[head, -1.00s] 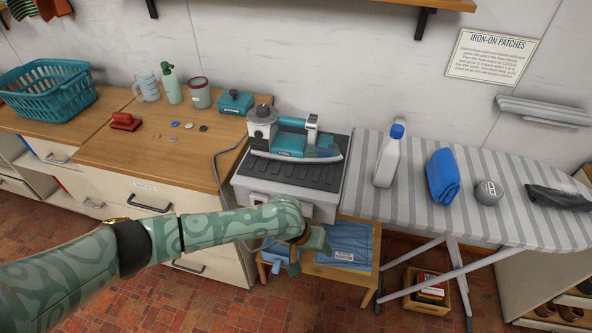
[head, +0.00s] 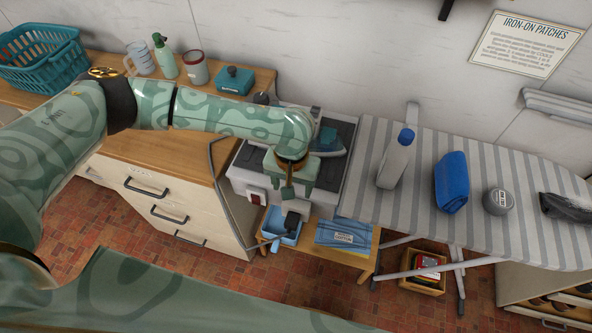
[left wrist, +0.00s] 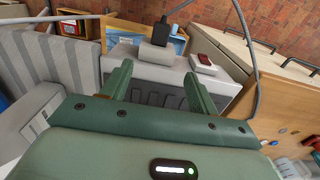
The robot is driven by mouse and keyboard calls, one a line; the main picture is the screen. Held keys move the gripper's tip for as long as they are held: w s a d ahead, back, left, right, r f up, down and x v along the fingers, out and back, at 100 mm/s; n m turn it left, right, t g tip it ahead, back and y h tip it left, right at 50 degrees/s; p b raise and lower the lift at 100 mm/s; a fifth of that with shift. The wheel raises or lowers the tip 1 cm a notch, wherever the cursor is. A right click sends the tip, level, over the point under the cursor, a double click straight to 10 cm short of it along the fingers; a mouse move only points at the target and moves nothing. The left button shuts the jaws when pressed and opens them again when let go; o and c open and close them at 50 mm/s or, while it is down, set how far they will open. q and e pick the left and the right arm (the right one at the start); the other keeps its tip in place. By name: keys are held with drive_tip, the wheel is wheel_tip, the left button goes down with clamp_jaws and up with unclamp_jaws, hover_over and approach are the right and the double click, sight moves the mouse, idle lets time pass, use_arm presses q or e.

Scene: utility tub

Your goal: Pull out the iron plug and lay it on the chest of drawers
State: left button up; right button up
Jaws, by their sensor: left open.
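My left gripper (head: 288,188) is open and empty above the station's front edge. In the left wrist view its fingers (left wrist: 158,70) point toward the plug, which lies just beyond and between the tips. The chest of drawers (head: 170,154) stands to the left with a wooden top, partly hidden by my arm.
A red switch (left wrist: 204,60) is beside the plug. The teal iron (head: 328,140) rests on the station, mostly hidden. A striped ironing board (head: 420,215) holds a white bottle (head: 395,160). A grey cord (head: 212,165) loops between chest and station. A blue bin (head: 281,226) sits below.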

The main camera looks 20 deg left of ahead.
use_arm(q)
drive_tip(key=b, duration=0.2)
hover_over(293, 217)
wheel_tip(293, 217, down, 5)
wheel_tip(293, 217, down, 11)
drive_tip(key=b, duration=0.3)
drive_tip(key=shift+b, duration=0.3)
use_arm(e)
wheel_tip(293, 217, down, 6)
drive_tip(key=s, duration=0.2)
drive_tip(key=shift+a, duration=0.15)
use_arm(q)
drive_tip(key=shift+r, duration=0.1)
use_arm(e)
drive_tip(key=shift+s+r, duration=0.1)
drive_tip(key=shift+r, duration=0.05)
use_arm(q)
drive_tip(key=c, duration=1.1)
drive_tip(key=shift+s, duration=0.1)
use_arm(e)
drive_tip(key=shift+r, duration=0.1)
